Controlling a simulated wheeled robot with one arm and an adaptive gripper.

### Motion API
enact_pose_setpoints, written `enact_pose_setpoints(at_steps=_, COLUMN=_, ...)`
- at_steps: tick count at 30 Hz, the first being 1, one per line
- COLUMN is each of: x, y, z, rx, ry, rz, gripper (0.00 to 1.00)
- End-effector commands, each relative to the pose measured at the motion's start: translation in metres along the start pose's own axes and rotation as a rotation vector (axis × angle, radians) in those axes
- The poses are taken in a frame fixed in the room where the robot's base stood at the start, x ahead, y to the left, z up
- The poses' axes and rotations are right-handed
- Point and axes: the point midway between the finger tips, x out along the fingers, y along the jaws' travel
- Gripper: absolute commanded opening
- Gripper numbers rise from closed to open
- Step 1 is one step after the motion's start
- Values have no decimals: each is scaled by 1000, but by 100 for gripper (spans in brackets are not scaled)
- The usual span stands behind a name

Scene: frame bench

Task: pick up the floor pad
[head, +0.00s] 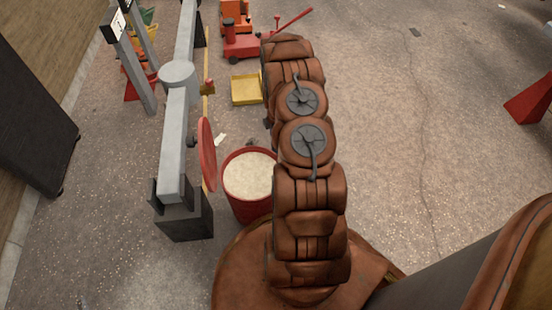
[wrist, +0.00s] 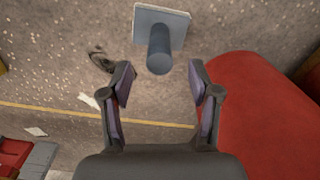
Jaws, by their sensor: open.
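The floor pad, which I take to be the blue-grey square plate (wrist: 174,22) with a short round post (wrist: 159,52), shows at the top middle of the wrist view. My gripper (wrist: 160,82) is open, with its two dark fingers apart. The post's near end lies just beyond the gap between the fingertips, with nothing between the fingers. I cannot tell the exact height of my gripper above the pad. In the head view my arm hides the pad and most of my gripper.
A red drum (head: 243,207) of pale grains stands beside my arm. A grey post-and-beam frame (head: 172,150) with a red disc (head: 207,155) stands left of it. A yellow tray (head: 247,89) and red jack (head: 243,47) lie beyond. Floor at right is mostly clear.

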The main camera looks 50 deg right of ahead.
Motion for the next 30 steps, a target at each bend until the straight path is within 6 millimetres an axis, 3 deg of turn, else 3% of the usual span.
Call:
enact_pose_setpoints(at_steps=21, x=72, y=-1, z=-3, rx=1, ry=1, rz=-3, gripper=62)
enact_pose_setpoints(at_steps=29, x=73, y=0, z=-3, rx=1, ry=1, rz=-2, gripper=62)
enact_pose_setpoints(at_steps=30, x=73, y=0, z=-3, rx=1, ry=1, rz=-2, gripper=57)
